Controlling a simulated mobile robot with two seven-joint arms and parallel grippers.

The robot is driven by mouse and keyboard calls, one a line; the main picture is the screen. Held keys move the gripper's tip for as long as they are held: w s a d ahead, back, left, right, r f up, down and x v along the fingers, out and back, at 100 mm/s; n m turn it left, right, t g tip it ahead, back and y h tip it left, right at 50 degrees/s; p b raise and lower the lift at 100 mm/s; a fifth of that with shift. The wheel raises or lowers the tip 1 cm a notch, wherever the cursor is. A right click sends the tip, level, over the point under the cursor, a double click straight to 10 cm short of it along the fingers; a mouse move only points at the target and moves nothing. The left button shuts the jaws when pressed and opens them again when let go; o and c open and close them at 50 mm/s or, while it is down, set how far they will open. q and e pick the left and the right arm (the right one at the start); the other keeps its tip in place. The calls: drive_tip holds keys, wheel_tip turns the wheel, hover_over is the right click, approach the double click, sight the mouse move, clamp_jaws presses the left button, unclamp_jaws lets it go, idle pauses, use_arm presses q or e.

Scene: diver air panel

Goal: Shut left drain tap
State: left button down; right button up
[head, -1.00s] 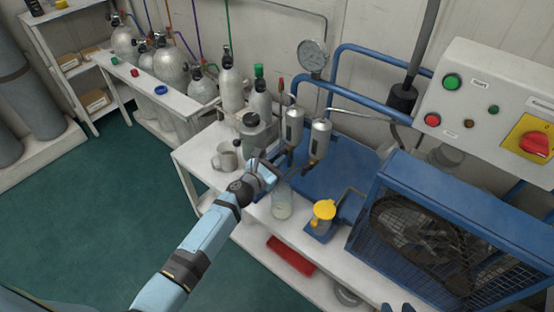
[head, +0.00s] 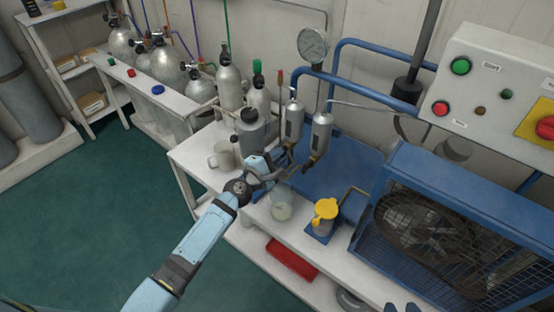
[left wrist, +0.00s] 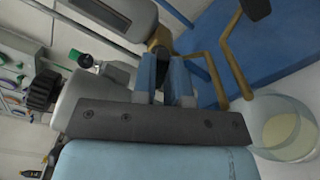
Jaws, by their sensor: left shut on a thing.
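Two grey filter cylinders stand side by side above the blue base. The left drain tap (left wrist: 160,38) is a brass fitting under the left cylinder (head: 292,121); its handle is mostly hidden by my fingers. My left gripper (head: 284,158) is at this tap, its blue fingers (left wrist: 166,72) shut on it. The other drain tap (head: 309,162) hangs below the right cylinder (head: 321,134); a bent brass tube (left wrist: 228,52) shows right of my fingers in the left wrist view. Two dark tips at the head view's bottom edge look like my right gripper (head: 401,308), mostly cut off.
A glass jar (head: 281,203) with pale liquid stands just below the taps, close to my left gripper. A yellow-topped cup (head: 325,212) is right of it. A grey mug (head: 222,156) and a dark-capped grey bottle (head: 250,132) stand to the left. The caged compressor (head: 430,225) fills the right.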

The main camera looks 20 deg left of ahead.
use_arm(q)
drive_tip(key=shift+f+m+b, duration=0.15)
drive_tip(key=shift+m+b, duration=0.15)
drive_tip(key=shift+m, duration=2.3)
drive_tip(key=c, duration=1.1)
unclamp_jaws()
drive_tip(key=shift+c, duration=0.2)
